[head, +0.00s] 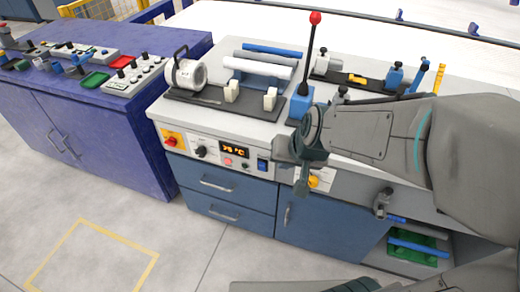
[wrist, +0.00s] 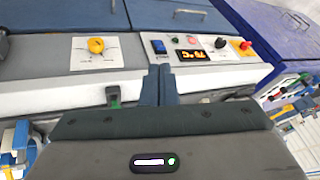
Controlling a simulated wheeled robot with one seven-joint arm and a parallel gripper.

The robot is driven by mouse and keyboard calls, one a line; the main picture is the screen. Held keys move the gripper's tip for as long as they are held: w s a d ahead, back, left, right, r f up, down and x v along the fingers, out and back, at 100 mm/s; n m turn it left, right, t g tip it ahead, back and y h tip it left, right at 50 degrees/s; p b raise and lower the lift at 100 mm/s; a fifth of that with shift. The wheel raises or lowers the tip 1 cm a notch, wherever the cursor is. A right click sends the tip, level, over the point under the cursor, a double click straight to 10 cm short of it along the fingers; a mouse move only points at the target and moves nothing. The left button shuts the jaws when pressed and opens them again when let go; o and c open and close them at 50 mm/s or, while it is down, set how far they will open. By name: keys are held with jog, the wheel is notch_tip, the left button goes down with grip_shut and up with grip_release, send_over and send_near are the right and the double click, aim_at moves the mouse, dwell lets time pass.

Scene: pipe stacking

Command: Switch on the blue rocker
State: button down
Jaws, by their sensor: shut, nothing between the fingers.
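The blue rocker (head: 263,164) is a small dark blue switch on the grey front panel, right of the orange temperature display (head: 234,149). In the wrist view the rocker (wrist: 158,47) lies just beyond the fingertips, beside the display (wrist: 194,56). My gripper (head: 301,187) is in front of the panel, to the right of the rocker. In the wrist view my gripper (wrist: 160,72) has its two fingers together, with nothing between them. I cannot tell whether the fingertips touch the panel, or which way the rocker is tipped.
A yellow knob (wrist: 96,45) is near the rocker, partly hidden by my gripper in the head view. A red knob (head: 171,141) and a black knob (head: 200,151) are farther left. A red-tipped lever (head: 315,18) rises from the worktop. Blue drawers (head: 217,184) are below.

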jog(key=w+a+f+m+t+b, duration=0.1)
jog(key=w+a+f+b, duration=0.1)
jog(key=w+a+f, duration=0.3)
jog(key=w+a+f+m+t+b, duration=0.1)
jog(key=a+f+b, duration=0.2)
jog(key=f, duration=0.5)
jog(key=m+t+h+b, duration=0.2)
jog(key=t+h+b, duration=0.1)
jog(key=b, duration=0.2)
send_near(263, 166)
jog(key=s+a+f, duration=0.3)
jog(key=a+f, duration=0.2)
jog(key=s+f+n+t+h+b, duration=0.1)
jog(key=s+f+t+h+b, duration=0.3)
jog(key=t+b, duration=0.4)
jog(key=s+t+h, duration=0.1)
jog(key=h, duration=0.1)
jog(key=shift+s+a+f+h, duration=0.2)
jog(key=shift+f+h, duration=0.15)
jog(key=shift+h, duration=0.05)
jog(key=shift+w, duration=0.1)
jog(key=b+x, duration=0.2)
jog(key=x, duration=1.2)
jog(key=shift+a+r, duration=0.1)
